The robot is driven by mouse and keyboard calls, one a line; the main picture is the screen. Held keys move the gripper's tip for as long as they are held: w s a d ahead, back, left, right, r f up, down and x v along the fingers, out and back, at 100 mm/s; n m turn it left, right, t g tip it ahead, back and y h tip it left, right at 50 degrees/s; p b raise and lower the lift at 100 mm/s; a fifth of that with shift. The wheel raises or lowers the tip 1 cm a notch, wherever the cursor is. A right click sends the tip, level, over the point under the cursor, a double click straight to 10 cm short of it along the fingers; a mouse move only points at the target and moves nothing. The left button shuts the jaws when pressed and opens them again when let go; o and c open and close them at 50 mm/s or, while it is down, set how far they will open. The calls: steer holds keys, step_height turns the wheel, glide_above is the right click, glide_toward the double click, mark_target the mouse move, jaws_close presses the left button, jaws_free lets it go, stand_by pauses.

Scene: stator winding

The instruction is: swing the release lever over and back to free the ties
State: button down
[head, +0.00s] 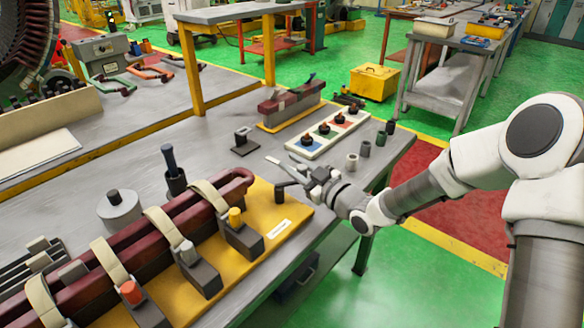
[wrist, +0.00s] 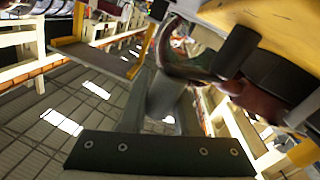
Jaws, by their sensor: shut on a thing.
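The dark release lever (head: 283,188) stands at the right end of the yellow base plate (head: 266,212), above a white label. My gripper (head: 296,172) is at the lever, shut on it; the fingers hide part of it and the exact grip is unclear. Several beige ties (head: 209,196) wrap over the dark red coil bars (head: 150,232). Beside them stand dark blocks with a yellow (head: 235,216), a white and an orange knob. In the wrist view the yellow plate (wrist: 290,25) shows at the upper right, with a dark cylinder (wrist: 238,45) I cannot identify.
A white tray (head: 300,146) with several dark knobs lies beyond my gripper, with small cylinders (head: 352,161) to its right. A dark red bar on a stand (head: 291,100) is farther back. A grey spool (head: 118,212) and a dark upright tool (head: 172,172) stand behind the coil.

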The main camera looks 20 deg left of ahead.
steer(key=m+t+b, duration=0.1)
steer(key=t+h+b, duration=0.1)
steer(key=m+t+h+b, duration=0.1)
steer(key=b, duration=0.1)
steer(key=shift+s+d+f+m, duration=0.3)
steer(key=shift+s+d, duration=0.1)
steer(key=m+t+h+b, duration=0.2)
steer(key=h+b, duration=0.1)
steer(key=s+d+m+t+h+b, duration=0.1)
steer(key=b, duration=0.1)
steer(key=shift+s+t+h, duration=0.1)
steer(key=shift+t+h, duration=0.3)
steer(key=m+h, duration=0.1)
steer(key=m+t+h+b, duration=0.1)
steer(key=s+m+h+b, duration=0.1)
steer(key=shift+d+r+t+h, duration=0.2)
steer(key=shift+d+t+h, duration=0.1)
steer(key=shift+h, duration=0.1)
steer(key=shift+s+d+r+m+t+h+b, duration=0.15)
steer(key=shift+m+h+b, duration=0.1)
steer(key=shift+m+h, duration=0.45)
steer(key=shift+s+f+m+t+h+b, duration=0.15)
steer(key=shift+m+h, duration=0.25)
steer(key=shift+h, duration=0.5)
steer(key=shift+d+r+h, duration=0.1)
steer(key=shift+r+h, duration=0.05)
steer(key=shift+h, duration=0.25)
steer(key=c, duration=0.6)
jaws_free()
steer(key=shift+c, duration=0.2)
